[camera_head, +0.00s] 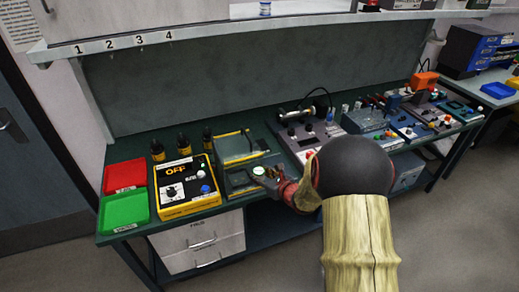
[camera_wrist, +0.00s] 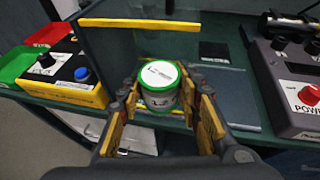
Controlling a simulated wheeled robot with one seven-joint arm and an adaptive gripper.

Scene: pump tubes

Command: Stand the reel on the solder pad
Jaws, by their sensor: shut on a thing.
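The reel (camera_wrist: 160,84) is a short white cylinder with green rims and a printed label on top. It is upright between the yellow-padded fingers of my gripper (camera_wrist: 163,108), which is shut on it. In the head view the reel (camera_head: 259,170) shows small at the tip of my gripper (camera_head: 268,175), over the front of the bench. I cannot tell whether its base touches anything. A small black square (camera_wrist: 214,52) with a pale label strip lies just behind and right of the reel; it may be the solder pad, but I cannot read the label.
A yellow control box (camera_head: 186,190) and red (camera_head: 124,176) and green (camera_head: 123,210) trays stand left. A yellow-edged grey panel (camera_head: 237,145) stands behind the reel. A grey power unit (camera_wrist: 290,85) is close on the right. Dark bottles (camera_head: 183,142) stand at the back.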

